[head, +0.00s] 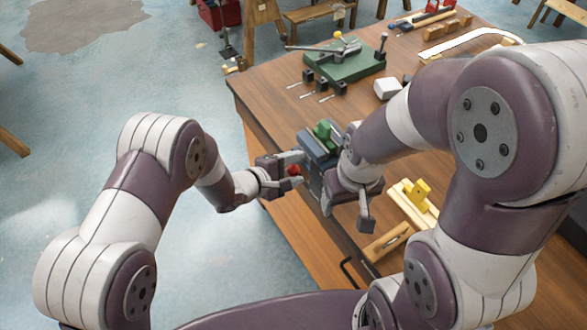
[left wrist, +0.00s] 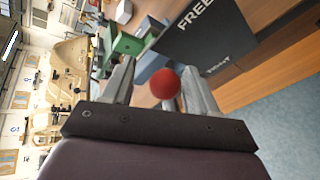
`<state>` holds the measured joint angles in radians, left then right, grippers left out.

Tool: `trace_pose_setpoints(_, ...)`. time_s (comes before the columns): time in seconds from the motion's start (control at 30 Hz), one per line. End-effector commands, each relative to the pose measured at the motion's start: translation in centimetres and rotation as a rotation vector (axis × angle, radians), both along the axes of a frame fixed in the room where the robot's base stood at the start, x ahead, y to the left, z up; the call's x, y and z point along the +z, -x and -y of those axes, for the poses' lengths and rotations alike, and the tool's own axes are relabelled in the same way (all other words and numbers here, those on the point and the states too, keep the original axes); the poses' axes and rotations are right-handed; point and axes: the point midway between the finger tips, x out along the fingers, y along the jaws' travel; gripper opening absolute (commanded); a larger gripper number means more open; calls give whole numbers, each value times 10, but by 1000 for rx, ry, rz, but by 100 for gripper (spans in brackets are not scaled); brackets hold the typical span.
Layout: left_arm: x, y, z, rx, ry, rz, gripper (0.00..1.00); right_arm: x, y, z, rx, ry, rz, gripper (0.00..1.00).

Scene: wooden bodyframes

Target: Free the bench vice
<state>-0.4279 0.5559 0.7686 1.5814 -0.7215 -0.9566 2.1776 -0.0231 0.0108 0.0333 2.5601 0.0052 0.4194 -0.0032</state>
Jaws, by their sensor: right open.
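The bench vice (head: 318,146) is blue-grey and sits at the table's near edge, with a green block (head: 325,132) in its jaws. A red ball (head: 294,170), apparently the end of the vice handle, is at my left gripper (head: 297,168). In the left wrist view the red ball (left wrist: 165,83) lies between the two open fingers, nearer the right one; contact cannot be told.
A green plate (head: 345,66) with a lever clamp stands at the back of the table, small tools before it. A white block (head: 387,88) lies near my right arm. A yellow and wooden piece (head: 415,202) and a wooden plane-like block (head: 388,242) lie at right.

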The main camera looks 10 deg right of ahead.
Motion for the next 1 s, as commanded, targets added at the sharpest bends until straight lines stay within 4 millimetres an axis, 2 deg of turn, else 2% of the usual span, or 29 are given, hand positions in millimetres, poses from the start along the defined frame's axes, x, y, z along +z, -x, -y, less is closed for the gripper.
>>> trace_pose_setpoints(0.27,-2,2,-1,-1,-4,-4,58,0,0,0,0,0,0,70)
trace_pose_setpoints(0.37,1,5,-8,1,-4,-4,58,-3,0,0,0,0,0,70)
trace_pose_setpoints(0.8,44,47,-88,3,-1,-2,58,-16,0,0,0,0,0,70)
trace_pose_setpoints(1.0,51,56,-101,0,-2,-4,58,-16,0,0,0,0,0,70)
